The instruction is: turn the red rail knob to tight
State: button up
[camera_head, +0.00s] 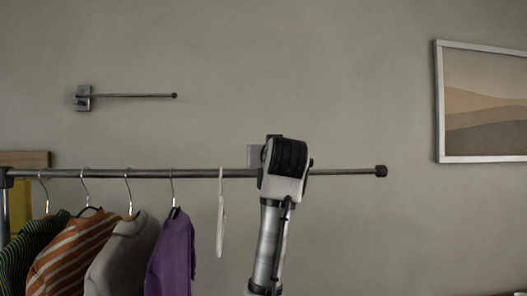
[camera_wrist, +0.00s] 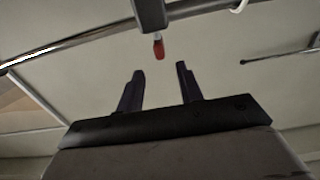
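The red rail knob (camera_wrist: 158,48) shows in the wrist view as a small red tip below a grey bracket (camera_wrist: 150,14) on the rail (camera_wrist: 85,38). My gripper (camera_wrist: 160,70) is open, its two dark fingers apart and empty. The knob appears beyond the fingertips, roughly in line with the gap between them. In the head view my wrist (camera_head: 286,165) covers part of the rail (camera_head: 345,171) beside a grey wall plate (camera_head: 254,157). The knob and my fingers are hidden there.
Several garments on hangers, including a purple one (camera_head: 172,255), hang at the left. A white strap (camera_head: 221,215) hangs close left of my arm. A second wall rail (camera_head: 130,95) is higher up. A framed picture (camera_head: 484,105) hangs at the right.

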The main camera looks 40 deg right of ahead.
jog(key=p+x, duration=0.2)
jog(key=x, duration=0.3)
jog(key=p+x, duration=0.2)
jog(key=x, duration=0.3)
jog(key=shift+r+p, duration=0.2)
jog(key=shift+p, duration=0.15)
jog(key=shift+w+d+f, duration=0.2)
jog(key=shift+w+d, duration=0.1)
jog(key=shift+w, duration=0.3)
jog(key=shift+c, duration=0.3)
grip_shut()
